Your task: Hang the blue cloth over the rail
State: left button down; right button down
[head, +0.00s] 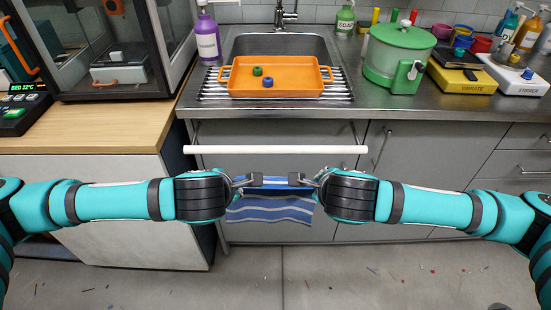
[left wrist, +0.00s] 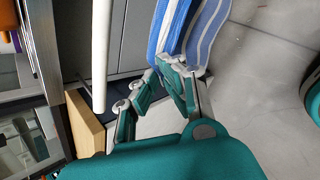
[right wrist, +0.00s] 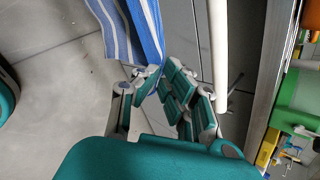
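The blue cloth (head: 270,208) with white and grey stripes hangs below the white rail (head: 275,149) in the head view, on the near side of the cabinet fronts. My left gripper (head: 255,180) and right gripper (head: 295,180) face each other at its upper edge, with fingertips closed on it. In the left wrist view the cloth (left wrist: 190,30) runs out from the left fingertips, beside the rail (left wrist: 101,50). In the right wrist view the cloth (right wrist: 128,28) meets the right fingertips, and the rail (right wrist: 218,45) is apart from them. No cloth lies over the rail.
Behind the rail are grey cabinets (head: 445,160) and a steel counter edge. An orange tray (head: 245,88) with two small parts sits at the sink (head: 285,47). A green container (head: 394,60) stands to its right. A wooden bench top (head: 100,125) is at left. The floor is mostly clear.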

pick_arm(q)
jog(key=shift+a+f+t+b, duration=0.3)
jog(key=shift+f+b, duration=0.05)
jog(key=shift+f, duration=0.25)
pick_arm(e)
jog(key=shift+w+d+f+t, duration=0.1)
jog(key=shift+d+f+t, duration=0.25)
jog(key=shift+f, duration=0.3)
pick_arm(q)
jog(key=shift+w, duration=0.1)
jog(key=c, duration=1.3)
grip_release()
jog(key=shift+d, duration=0.1)
jog(key=shift+c, duration=0.2)
pick_arm(e)
jog(key=c, duration=1.3)
grip_release()
jog(key=shift+a, duration=0.15)
jog(key=shift+c, duration=0.2)
pick_arm(q)
jog(key=shift+o, duration=0.3)
pick_arm(e)
jog(key=shift+o, duration=0.3)
pick_arm(q)
jog(key=shift+d, duration=0.1)
pick_arm(e)
jog(key=shift+a, duration=0.1)
